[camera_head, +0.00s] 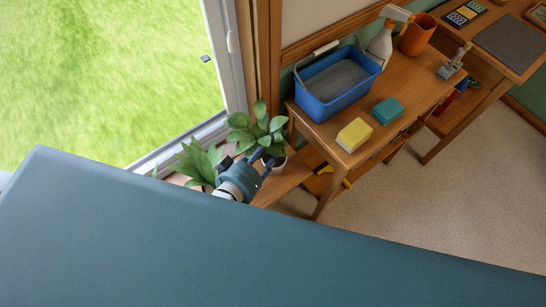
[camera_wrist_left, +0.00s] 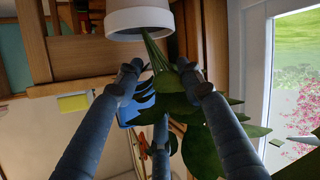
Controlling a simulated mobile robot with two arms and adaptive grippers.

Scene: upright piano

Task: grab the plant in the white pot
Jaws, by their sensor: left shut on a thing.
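The plant (camera_head: 262,127) has broad green leaves and stands in a white pot (camera_head: 277,160) by the window. My left gripper (camera_head: 258,167) is at this plant, in front of the pot, and hides part of both. In the left wrist view, which looks upside down, the white pot (camera_wrist_left: 138,18) is at the top and the green stems and leaves (camera_wrist_left: 185,105) hang below it. The dark fingers of my left gripper (camera_wrist_left: 165,74) are shut on the plant around its stems, close to the pot rim. My right gripper is not in view.
A second leafy plant (camera_head: 197,163) stands just left of the gripper. Carpet (camera_head: 420,210) is clear at right.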

